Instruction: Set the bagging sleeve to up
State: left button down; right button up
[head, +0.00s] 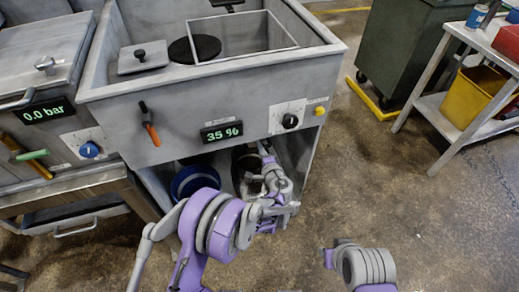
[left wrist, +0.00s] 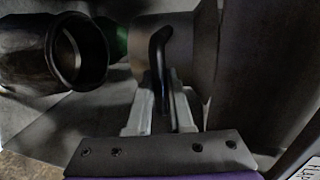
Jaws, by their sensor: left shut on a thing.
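My left arm reaches into the open compartment under the waste compactor's front panel, seen in the head view. In the left wrist view my left gripper (left wrist: 163,85) is shut on a dark curved handle (left wrist: 157,45). The handle stands against a grey rounded body (left wrist: 197,45), which looks like the bagging sleeve; I cannot tell its setting. In the head view a dark round shape (head: 241,163) beside the left arm is partly hidden. My right arm shows at the lower right, but its gripper is out of view.
A blue round container (head: 193,180) stands in the compartment. The panel above has an orange-handled lever (head: 150,132), a 35 % display (head: 222,132) and a black knob (head: 290,121). A dark open-mouthed cylinder (left wrist: 76,52) is left of the gripper. The floor (head: 385,165) at right is clear.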

pick_arm(q)
jog(key=c, duration=0.8)
grip_release()
jog(key=v, duration=1)
jog(key=shift+s+d+p, duration=0.2)
jog(key=shift+s+p, duration=0.15)
jog(key=shift+c, duration=0.2)
